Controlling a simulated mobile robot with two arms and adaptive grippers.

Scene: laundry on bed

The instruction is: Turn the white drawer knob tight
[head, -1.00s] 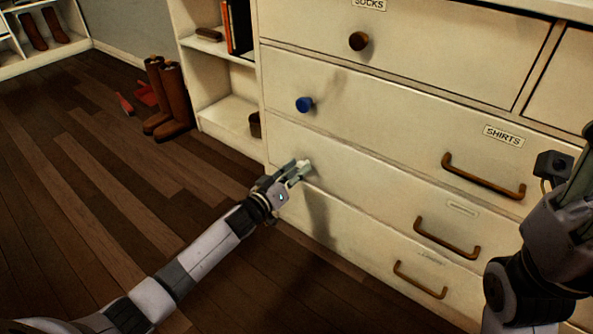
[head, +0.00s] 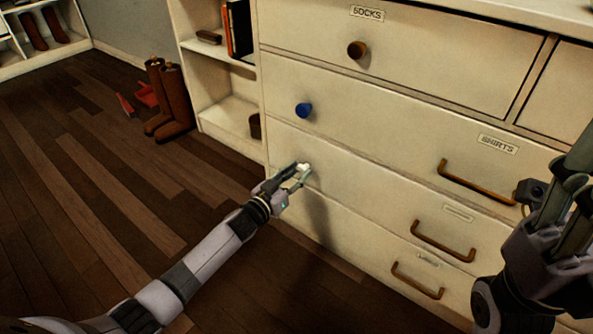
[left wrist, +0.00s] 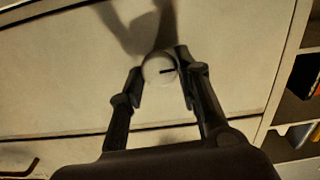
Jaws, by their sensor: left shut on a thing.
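The white knob (head: 304,167) is on the left part of the third drawer front down, below the blue knob. My left gripper (head: 299,174) is shut on it, one finger on each side. In the left wrist view the white knob (left wrist: 156,70) is round and pale with a short dark line on its face. It sits between the fingertips of my left gripper (left wrist: 163,82). Whether the knob sits flush against the drawer is hidden. My right gripper (head: 568,205) is at the right edge, away from the knob, and its fingers overlap.
A blue knob (head: 304,110) and a brown knob (head: 357,50) are on the drawers above. Brown bar handles (head: 443,240) stick out at the right. Brown boots (head: 170,105) and a red dustpan (head: 147,95) are on the floor at left. The wooden floor (head: 90,200) is otherwise clear.

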